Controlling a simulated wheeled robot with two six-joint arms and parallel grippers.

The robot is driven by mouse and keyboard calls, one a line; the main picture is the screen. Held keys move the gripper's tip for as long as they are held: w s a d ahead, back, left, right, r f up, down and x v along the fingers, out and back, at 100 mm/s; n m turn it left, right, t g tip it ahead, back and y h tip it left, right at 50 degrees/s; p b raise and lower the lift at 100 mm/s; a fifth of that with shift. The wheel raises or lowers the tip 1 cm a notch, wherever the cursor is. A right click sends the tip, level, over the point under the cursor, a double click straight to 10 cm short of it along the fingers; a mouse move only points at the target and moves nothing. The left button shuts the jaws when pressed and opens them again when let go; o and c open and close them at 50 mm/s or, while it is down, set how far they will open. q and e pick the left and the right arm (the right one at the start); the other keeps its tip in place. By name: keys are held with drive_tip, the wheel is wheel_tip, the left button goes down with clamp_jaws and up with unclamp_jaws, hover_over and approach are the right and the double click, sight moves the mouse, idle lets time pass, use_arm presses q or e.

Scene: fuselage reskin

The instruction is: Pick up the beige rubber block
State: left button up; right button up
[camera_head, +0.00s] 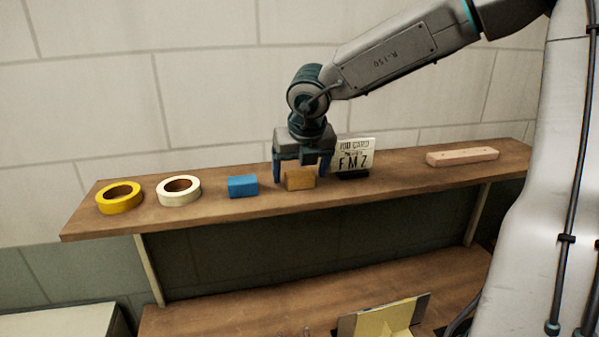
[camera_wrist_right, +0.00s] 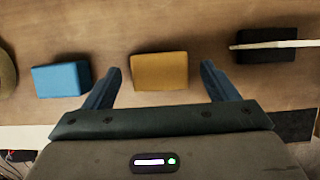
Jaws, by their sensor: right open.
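The beige rubber block (camera_head: 300,179) sits on the wooden shelf between a blue block and a job card. It also shows in the right wrist view (camera_wrist_right: 160,71), where it looks tan and lies between and just beyond the fingertips. My right gripper (camera_head: 300,178) is directly over the block with its fingers pointing down. In the right wrist view, its two blue fingers (camera_wrist_right: 160,76) are wide apart, one on each side of the block, with a gap on both sides. It holds nothing. My left gripper is not in view.
The blue block (camera_head: 243,187) is close to the left finger. The job card (camera_head: 356,155) in its dark stand is close on the right. White tape (camera_head: 179,191), yellow tape (camera_head: 119,198) and a pale drilled bar (camera_head: 462,156) lie farther off. A lower shelf (camera_head: 230,317) is below.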

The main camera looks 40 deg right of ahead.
drive_tip(key=shift+w+d+f, duration=0.1)
drive_tip(key=shift+w+f, duration=0.15)
drive_tip(key=shift+f, duration=0.1)
drive_tip(key=shift+s+r, duration=0.1)
drive_tip(key=shift+s, duration=0.05)
drive_tip(key=c, duration=1.1)
drive_tip(key=shift+r, duration=0.1)
